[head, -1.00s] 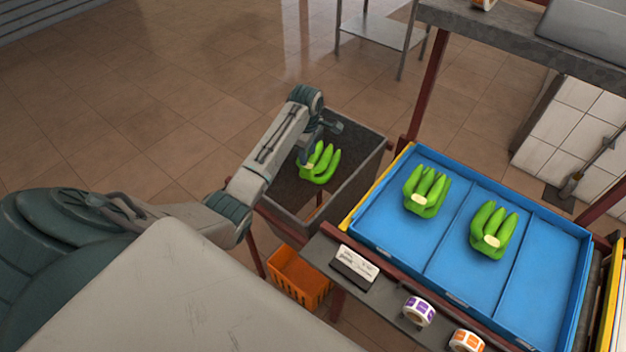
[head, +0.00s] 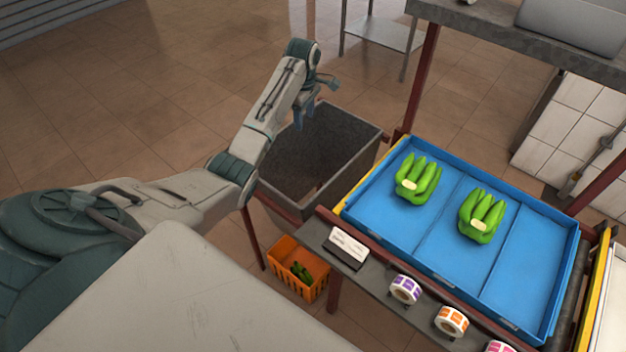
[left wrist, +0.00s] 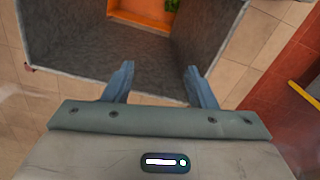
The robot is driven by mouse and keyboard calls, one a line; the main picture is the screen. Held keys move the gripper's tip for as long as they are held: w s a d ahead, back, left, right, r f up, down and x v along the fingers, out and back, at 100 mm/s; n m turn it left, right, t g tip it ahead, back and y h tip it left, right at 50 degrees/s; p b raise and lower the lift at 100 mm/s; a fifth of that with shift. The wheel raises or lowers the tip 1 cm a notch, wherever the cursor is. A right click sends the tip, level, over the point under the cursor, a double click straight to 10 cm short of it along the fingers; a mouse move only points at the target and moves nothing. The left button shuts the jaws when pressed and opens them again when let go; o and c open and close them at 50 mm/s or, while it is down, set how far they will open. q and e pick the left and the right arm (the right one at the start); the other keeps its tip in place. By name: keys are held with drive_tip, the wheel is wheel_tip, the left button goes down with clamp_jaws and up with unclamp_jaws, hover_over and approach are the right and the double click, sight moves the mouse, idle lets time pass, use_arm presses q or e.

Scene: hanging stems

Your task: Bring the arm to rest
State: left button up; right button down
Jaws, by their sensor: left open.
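My left gripper (head: 304,117) is open and empty over the grey bin (head: 362,157), its blue fingers pointing down. In the left wrist view the two fingertips (left wrist: 159,68) stand apart in front of the bin's inner walls (left wrist: 75,45). A green banana bunch (head: 303,271) lies in the orange crate (head: 297,285) below the bin. Through the bin's lower opening the left wrist view shows the orange crate (left wrist: 140,20) and a bit of green. My right gripper is not in view.
A blue tray (head: 535,250) to the right holds two banana bunches (head: 418,178) (head: 481,215) in separate compartments; its right compartment is empty. A narrow shelf (head: 375,283) with a card holder and label rolls runs in front. Open floor lies left of the bin.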

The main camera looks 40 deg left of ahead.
use_arm(q)
drive_tip(key=shift+w+a+r, duration=0.1)
drive_tip(key=shift+a, duration=0.2)
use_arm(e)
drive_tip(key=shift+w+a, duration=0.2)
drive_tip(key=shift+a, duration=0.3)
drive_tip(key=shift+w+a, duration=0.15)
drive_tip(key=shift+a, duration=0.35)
